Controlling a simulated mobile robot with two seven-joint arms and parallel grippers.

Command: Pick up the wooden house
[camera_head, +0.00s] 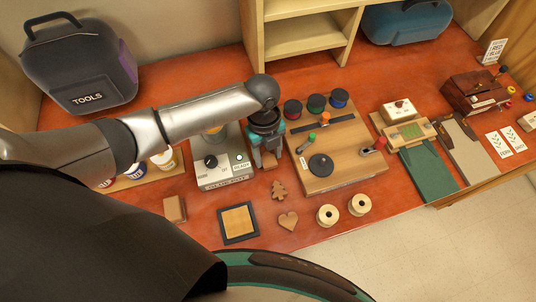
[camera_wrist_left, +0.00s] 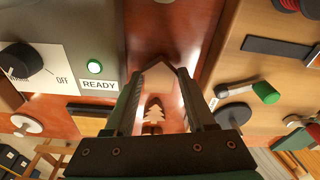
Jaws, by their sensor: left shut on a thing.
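The wooden house (camera_wrist_left: 159,82), a small brown piece with a pointed top, sits between the fingertips of my left gripper (camera_wrist_left: 160,72) in the left wrist view. The fingers are shut on its two sides. In the head view my left gripper (camera_head: 267,157) points down in the gap between the grey control box and the wooden board. There the house (camera_head: 269,164) is mostly hidden by the fingers. I cannot tell whether it touches the red bench top. My right gripper is not in view.
The grey box (camera_head: 223,176) with a knob stands close left, and the wooden board (camera_head: 343,172) with spools and levers close right. A wooden tree (camera_head: 279,190), a wooden heart (camera_head: 288,220), a framed square (camera_head: 238,222) and two rings (camera_head: 327,215) lie nearer the front edge.

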